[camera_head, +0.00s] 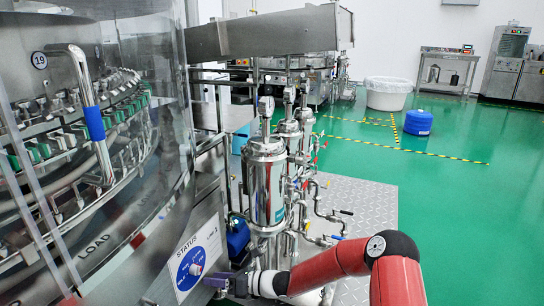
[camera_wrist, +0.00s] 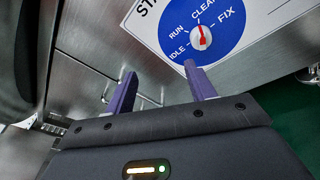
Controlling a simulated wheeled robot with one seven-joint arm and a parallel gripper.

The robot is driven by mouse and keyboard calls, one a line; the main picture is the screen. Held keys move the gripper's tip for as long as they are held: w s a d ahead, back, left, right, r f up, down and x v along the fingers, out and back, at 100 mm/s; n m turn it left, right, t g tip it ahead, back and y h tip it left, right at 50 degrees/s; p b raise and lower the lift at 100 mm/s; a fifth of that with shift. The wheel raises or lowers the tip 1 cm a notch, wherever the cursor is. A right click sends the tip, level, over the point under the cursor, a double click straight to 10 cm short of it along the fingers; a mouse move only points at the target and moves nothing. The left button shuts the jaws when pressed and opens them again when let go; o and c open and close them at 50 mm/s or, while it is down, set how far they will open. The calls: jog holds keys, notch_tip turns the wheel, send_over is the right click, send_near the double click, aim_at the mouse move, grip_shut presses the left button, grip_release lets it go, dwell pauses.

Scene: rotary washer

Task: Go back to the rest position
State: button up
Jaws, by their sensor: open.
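My gripper (camera_wrist: 161,70) has its two purple fingers apart, with nothing between them. In the head view my gripper (camera_head: 217,283) is at the lower middle, close to the washer's status panel. The white knob (camera_wrist: 201,39) sits on a blue dial (camera_wrist: 222,28) beyond the fingertips, apart from them. Its red pointer is turned up toward the label CLEAN, with RUN and IDLE on the left and FIX on the right. The knob also shows in the head view (camera_head: 196,269). My red arm reaches in from the lower right.
The rotary washer (camera_head: 90,150) with its clear guard fills the left. A steel filter housing (camera_head: 266,185) with pipes and valves stands just behind my gripper. Green floor (camera_head: 460,205) lies open on the right. A white tub (camera_head: 388,97) and blue drum (camera_head: 418,122) stand farther back.

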jog(key=s+d+r+n+t+h, duration=0.1)
jog(key=s+d+r+n+h, duration=0.7)
jog(key=s+d+r+n, duration=0.4)
jog(key=s+d+r+n+t+h+p, duration=0.1)
jog(key=s+d+r+n+h, duration=0.7)
jog(key=s+d+r+n, duration=0.5)
jog(key=s+d+n, duration=0.2)
jog(key=s+d, duration=0.3)
jog(key=d, duration=0.2)
jog(key=shift+s+d+r+t+h, duration=0.25)
jog(key=shift+s+d+t+h, duration=0.05)
jog(key=shift+s, duration=0.1)
